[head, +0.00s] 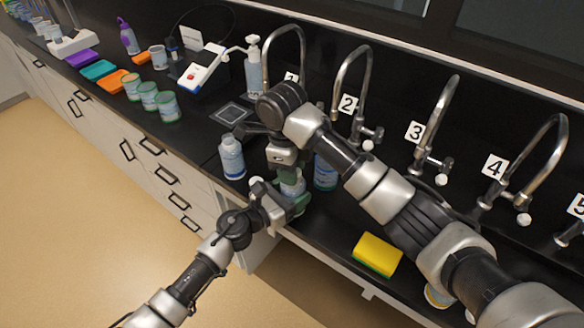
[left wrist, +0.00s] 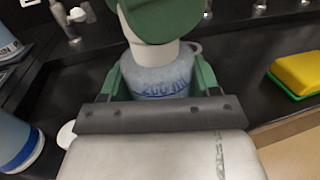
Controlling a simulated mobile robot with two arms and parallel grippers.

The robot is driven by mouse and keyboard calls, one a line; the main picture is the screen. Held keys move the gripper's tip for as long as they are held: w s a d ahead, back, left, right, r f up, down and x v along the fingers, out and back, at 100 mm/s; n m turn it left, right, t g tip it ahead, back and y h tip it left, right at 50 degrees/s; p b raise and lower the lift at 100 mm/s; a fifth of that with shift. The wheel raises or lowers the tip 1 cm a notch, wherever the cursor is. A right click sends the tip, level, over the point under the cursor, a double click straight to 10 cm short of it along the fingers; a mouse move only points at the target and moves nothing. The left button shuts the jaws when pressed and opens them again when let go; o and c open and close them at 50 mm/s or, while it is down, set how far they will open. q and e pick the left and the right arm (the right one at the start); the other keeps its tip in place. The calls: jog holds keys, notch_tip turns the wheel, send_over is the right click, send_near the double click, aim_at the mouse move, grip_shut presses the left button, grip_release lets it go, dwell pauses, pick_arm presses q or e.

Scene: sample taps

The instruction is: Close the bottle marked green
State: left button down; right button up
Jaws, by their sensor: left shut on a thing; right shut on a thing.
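A clear bottle (head: 293,186) with blue print stands upright near the counter's front edge. My left gripper (head: 291,201) is shut around its body from the front; in the left wrist view its green fingers flank the bottle (left wrist: 160,83). My right gripper (head: 288,172) comes from above and is shut at the bottle's top. A green rounded piece (left wrist: 165,18) sits over the white top part (left wrist: 153,50) there; I cannot tell whether it is a finger or the cap. The cap is mostly hidden, so I cannot see how it sits. No green mark is clear.
A bottle (head: 232,158) stands left and a blue-labelled bottle (head: 325,173) right, both close to my grippers. A small white disc (left wrist: 67,134) lies beside the left gripper. A yellow sponge (head: 377,255) lies at the right front. Numbered taps line the back; green-marked jars (head: 167,106) stand left.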

jog(key=shift+m, duration=1.1)
jog(key=o, duration=0.9)
jog(key=shift+c, duration=0.3)
